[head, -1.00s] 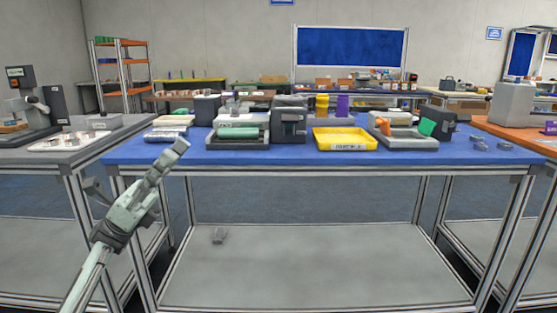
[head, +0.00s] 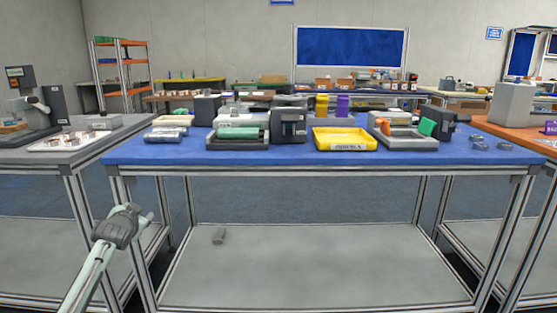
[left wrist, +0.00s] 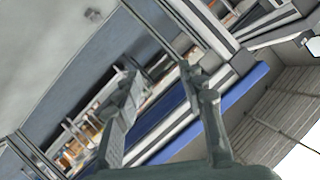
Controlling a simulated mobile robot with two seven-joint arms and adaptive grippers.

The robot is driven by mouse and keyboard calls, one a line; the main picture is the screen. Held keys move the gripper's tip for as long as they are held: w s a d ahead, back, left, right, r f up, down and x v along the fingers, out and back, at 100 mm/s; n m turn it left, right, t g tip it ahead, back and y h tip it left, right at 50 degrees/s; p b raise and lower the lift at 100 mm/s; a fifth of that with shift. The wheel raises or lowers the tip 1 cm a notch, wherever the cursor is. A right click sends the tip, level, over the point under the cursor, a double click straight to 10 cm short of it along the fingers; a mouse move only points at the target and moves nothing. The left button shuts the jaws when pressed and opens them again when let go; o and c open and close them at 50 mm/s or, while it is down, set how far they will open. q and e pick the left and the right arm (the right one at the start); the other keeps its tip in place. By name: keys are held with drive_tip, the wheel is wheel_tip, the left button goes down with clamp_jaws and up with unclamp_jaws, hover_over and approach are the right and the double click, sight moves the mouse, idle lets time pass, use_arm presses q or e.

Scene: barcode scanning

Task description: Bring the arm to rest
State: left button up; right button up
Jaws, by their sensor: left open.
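My left arm comes in from the lower left of the head view. Its gripper (head: 142,218) is low in front of the left end of the blue table (head: 300,158), below the tabletop, seen foreshortened. In the left wrist view the two fingers of the left gripper (left wrist: 165,85) stand apart with nothing held between them. The table's blue edge shows tilted behind them. My right gripper is in neither view.
The blue table holds a yellow tray (head: 345,148), a machine with a green top (head: 237,133) and a dark box (head: 288,126). A grey table (head: 60,154) stands at the left.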

use_arm(q)
drive_tip(key=s+d+f+n+g+h, duration=0.1)
drive_tip(key=s+d+f+g, duration=0.2)
drive_tip(key=s+f, duration=0.85)
drive_tip(key=s+d+f+n+g, duration=0.15)
drive_tip(key=s+f+g, duration=0.25)
drive_tip(key=s+f, duration=0.7)
drive_tip(key=s+d+f+g, duration=0.1)
drive_tip(key=s+d+f, duration=0.1)
drive_tip(key=s+f, duration=0.3)
drive_tip(key=s+d+f+g+h, duration=0.1)
drive_tip(key=s+d+f, duration=0.2)
drive_tip(key=s, duration=0.9)
drive_tip(key=s+d+f+g, duration=0.1)
drive_tip(key=s+d+f, duration=0.2)
drive_tip(key=s+f, duration=0.5)
drive_tip(key=shift+s+d+f+g+h, duration=0.15)
drive_tip(key=shift+s+f+g+h, duration=0.2)
drive_tip(key=shift+s, duration=0.35)
